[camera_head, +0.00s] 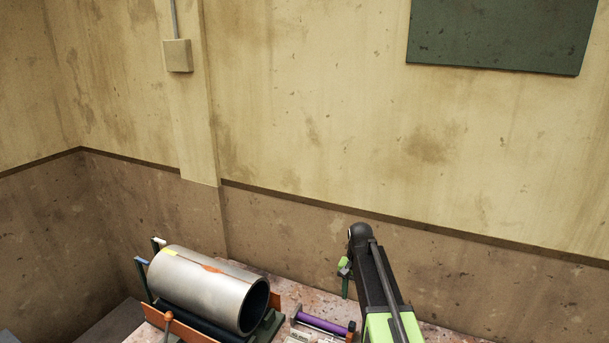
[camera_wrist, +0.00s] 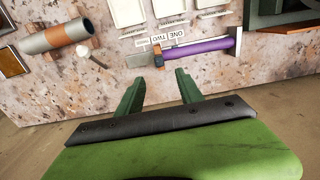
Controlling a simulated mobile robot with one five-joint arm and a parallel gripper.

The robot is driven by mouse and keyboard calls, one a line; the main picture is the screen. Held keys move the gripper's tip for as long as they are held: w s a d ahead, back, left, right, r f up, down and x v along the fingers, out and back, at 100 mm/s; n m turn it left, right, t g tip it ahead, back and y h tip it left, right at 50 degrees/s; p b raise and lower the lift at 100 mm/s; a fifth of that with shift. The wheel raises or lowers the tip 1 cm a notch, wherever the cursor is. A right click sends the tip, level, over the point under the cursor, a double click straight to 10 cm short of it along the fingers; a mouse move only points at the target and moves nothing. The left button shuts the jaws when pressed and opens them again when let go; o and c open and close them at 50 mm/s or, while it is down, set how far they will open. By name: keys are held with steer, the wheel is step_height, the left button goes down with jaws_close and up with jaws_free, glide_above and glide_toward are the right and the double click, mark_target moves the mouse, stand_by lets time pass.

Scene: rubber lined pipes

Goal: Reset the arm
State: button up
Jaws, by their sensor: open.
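My gripper (camera_wrist: 157,95) is in the wrist view with its two green fingers spread apart and nothing between them. It is over the front edge of a speckled work table (camera_wrist: 110,85). In the head view my gripper (camera_head: 345,277) shows small and partly hidden at the end of my black and green arm, above the table.
A large metal pipe (camera_head: 205,285) lies on a cradle at the table's left. A purple roller (camera_head: 322,325) lies right of it and shows in the wrist view (camera_wrist: 200,50). A smaller grey pipe with a brown band (camera_wrist: 57,36) lies at the wrist view's upper left. The wall stands behind.

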steer(key=s+a+f+n+b, duration=0.1)
steer(key=s+f+n+b, duration=0.1)
steer(key=s, duration=0.7)
steer(key=s+a+f+n+b, duration=0.1)
steer(key=s+f+n+b, duration=0.2)
steer(key=s+f, duration=0.2)
steer(key=s, duration=0.3)
steer(key=shift+s+a, duration=0.2)
steer(key=shift+s, duration=0.15)
steer(key=shift+f, duration=0.1)
steer(key=shift+c, duration=0.8)
